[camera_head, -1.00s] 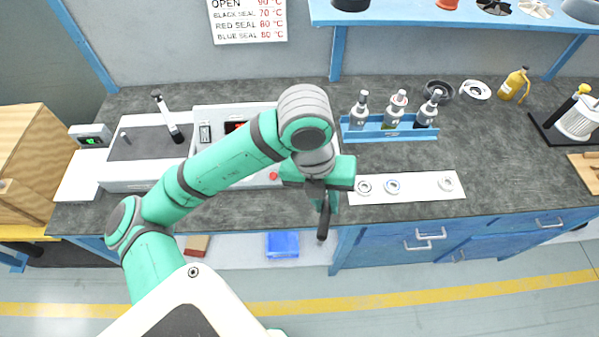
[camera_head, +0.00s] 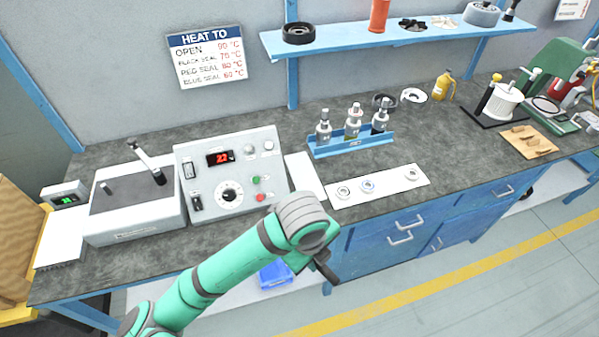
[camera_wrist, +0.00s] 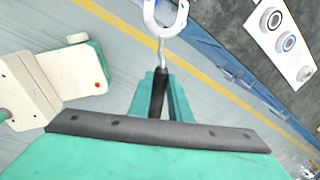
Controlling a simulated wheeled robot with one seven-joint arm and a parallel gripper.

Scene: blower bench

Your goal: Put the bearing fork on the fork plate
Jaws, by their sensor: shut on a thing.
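My gripper (camera_wrist: 160,95) is shut on the black handle of the bearing fork (camera_wrist: 158,88). The fork's pale metal, open-ended head (camera_wrist: 165,28) points away from the jaws, partly cut off by the top of the wrist view. In the head view, my gripper (camera_head: 316,264) is in front of the bench's front edge, and the dark handle (camera_head: 327,272) sticks out below it. A narrow blank white plate (camera_head: 305,178) lies between the control box and the ring strip. It looks like the fork plate, but no label confirms this.
A white strip (camera_head: 388,187) with several bearing rings lies right of the blank plate. Behind it stands a blue rack (camera_head: 350,146) with bottle-like parts. The control box (camera_head: 230,170) and grey heater (camera_head: 135,205) stand left. Blue drawers (camera_head: 400,232) are below the bench top.

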